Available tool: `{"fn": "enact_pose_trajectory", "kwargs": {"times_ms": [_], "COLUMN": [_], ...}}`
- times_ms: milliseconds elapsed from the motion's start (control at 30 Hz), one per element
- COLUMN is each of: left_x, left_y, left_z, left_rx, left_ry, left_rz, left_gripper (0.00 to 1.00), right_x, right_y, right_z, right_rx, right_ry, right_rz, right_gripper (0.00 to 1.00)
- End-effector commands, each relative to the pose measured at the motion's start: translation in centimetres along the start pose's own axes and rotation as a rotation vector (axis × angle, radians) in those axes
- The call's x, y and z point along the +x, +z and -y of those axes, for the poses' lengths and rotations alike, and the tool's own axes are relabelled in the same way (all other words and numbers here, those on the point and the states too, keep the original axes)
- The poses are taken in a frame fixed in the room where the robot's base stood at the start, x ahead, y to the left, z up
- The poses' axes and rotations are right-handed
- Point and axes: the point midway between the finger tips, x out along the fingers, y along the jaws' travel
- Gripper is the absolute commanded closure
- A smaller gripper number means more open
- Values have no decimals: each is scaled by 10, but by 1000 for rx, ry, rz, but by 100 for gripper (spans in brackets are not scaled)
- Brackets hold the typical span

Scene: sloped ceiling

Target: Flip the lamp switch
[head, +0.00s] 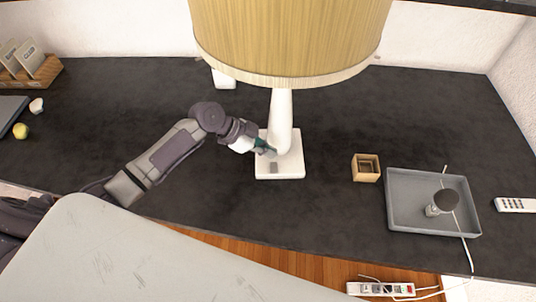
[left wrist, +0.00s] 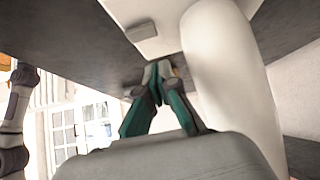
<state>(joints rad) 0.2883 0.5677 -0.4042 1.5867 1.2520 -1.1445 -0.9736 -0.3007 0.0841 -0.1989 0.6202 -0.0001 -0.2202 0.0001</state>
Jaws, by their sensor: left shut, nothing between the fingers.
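The lamp has a large yellow-beige shade (head: 290,40), a thick white stem (head: 283,120) and a square white base (head: 292,172) on the dark desk. A small grey switch (head: 273,167) sits on the front left part of the base. My left gripper (head: 268,149) comes in from the left and is low over the base, beside the stem and just behind the switch. In the left wrist view its green-sided fingers (left wrist: 159,76) are together and empty, with the stem (left wrist: 230,75) close on the right. A small block that looks like the switch (left wrist: 141,31) shows beyond them. I cannot tell whether the fingers touch the lamp.
A small wooden box (head: 366,168) and a grey tray (head: 400,220) holding a dark round-headed object (head: 445,200) stand right of the lamp. A power strip (head: 380,289) is below the desk's front edge. The desk before the base is clear.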

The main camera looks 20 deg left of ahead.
Motion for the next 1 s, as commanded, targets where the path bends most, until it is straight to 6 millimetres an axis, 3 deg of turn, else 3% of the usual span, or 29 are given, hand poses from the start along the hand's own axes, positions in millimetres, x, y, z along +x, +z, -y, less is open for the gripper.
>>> {"fn": "enact_pose_trajectory", "kwargs": {"times_ms": [300, 667, 833, 1000], "left_x": [25, 27, 36, 31], "left_y": [26, 29, 37, 33], "left_z": [0, 0, 3, 1], "left_rx": [-1, 0, -41, -38], "left_ry": [0, 0, 39, 38], "left_rz": [0, 0, -1, 2], "left_gripper": [100, 100, 100, 100], "right_x": [-11, -10, 8, 0], "right_y": [-1, -2, -1, -1], "right_z": [0, 5, 6, 6], "right_rx": [1, 3, 2, 2], "right_ry": [0, -6, -7, -7], "right_rz": [0, -1, -2, -1], "right_gripper": [11, 11, 11, 11]}}
